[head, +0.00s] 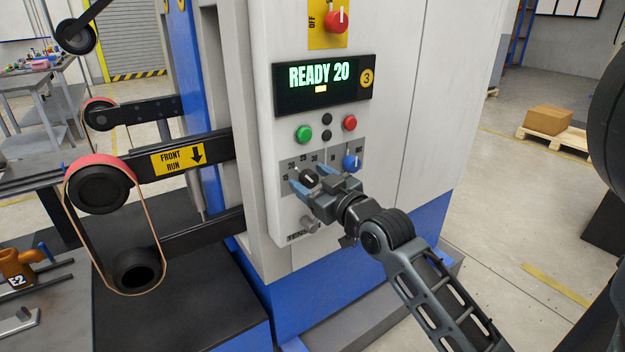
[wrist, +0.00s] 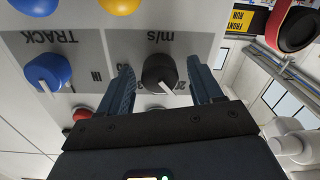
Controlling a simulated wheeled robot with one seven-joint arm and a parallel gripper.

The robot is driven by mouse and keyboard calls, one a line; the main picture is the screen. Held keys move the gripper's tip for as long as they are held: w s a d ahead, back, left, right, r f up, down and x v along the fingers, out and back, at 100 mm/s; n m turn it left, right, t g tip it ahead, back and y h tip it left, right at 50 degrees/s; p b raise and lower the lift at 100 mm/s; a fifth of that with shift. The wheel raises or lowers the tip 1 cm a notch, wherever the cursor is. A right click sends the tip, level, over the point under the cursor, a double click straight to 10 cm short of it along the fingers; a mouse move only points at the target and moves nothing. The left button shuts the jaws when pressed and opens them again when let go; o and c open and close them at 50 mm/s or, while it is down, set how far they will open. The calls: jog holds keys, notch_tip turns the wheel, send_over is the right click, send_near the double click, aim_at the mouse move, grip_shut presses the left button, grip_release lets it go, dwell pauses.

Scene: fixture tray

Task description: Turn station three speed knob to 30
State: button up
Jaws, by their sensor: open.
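The black speed knob (head: 309,178) sits on the grey m/s scale of the station three panel. It has a white pointer line and also shows in the wrist view (wrist: 158,72), where the pointer leans to the lower right, towards the 20 mark. The display (head: 322,85) reads READY 20 beside a yellow badge with a 3. My gripper (head: 308,182) is in front of the panel, its blue fingers apart. In the wrist view (wrist: 160,70) one finger is on each side of the knob, with visible gaps. My gripper hides part of the scale in the head view.
A blue TRACK knob (head: 352,162) is close on the right. Green (head: 304,134) and red (head: 350,122) buttons are above, with a red OFF switch (head: 337,20) higher up. A grey knob (head: 310,224) is below. A belt with rollers (head: 98,188) stands left.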

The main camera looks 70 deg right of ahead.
jog(key=shift+c, duration=0.3)
jog(key=c, duration=1)
jog(key=shift+m, duration=0.4)
jog(key=m+p, duration=0.1)
jog(key=m, duration=0.1)
jog(key=shift+r+m, duration=0.1)
jog(key=shift+m, duration=0.3)
jog(key=m+p, duration=0.1)
jog(key=m, duration=0.3)
jog(key=shift+s+d+m+p, duration=0.1)
jog(key=shift+m+p, duration=0.2)
jog(key=m+p, duration=0.1)
jog(key=m, duration=0.3)
jog(key=shift+m, duration=0.3)
jog(key=shift+m+p, duration=0.85)
jog(key=shift+m, duration=0.65)
jog(key=shift+f, duration=0.2)
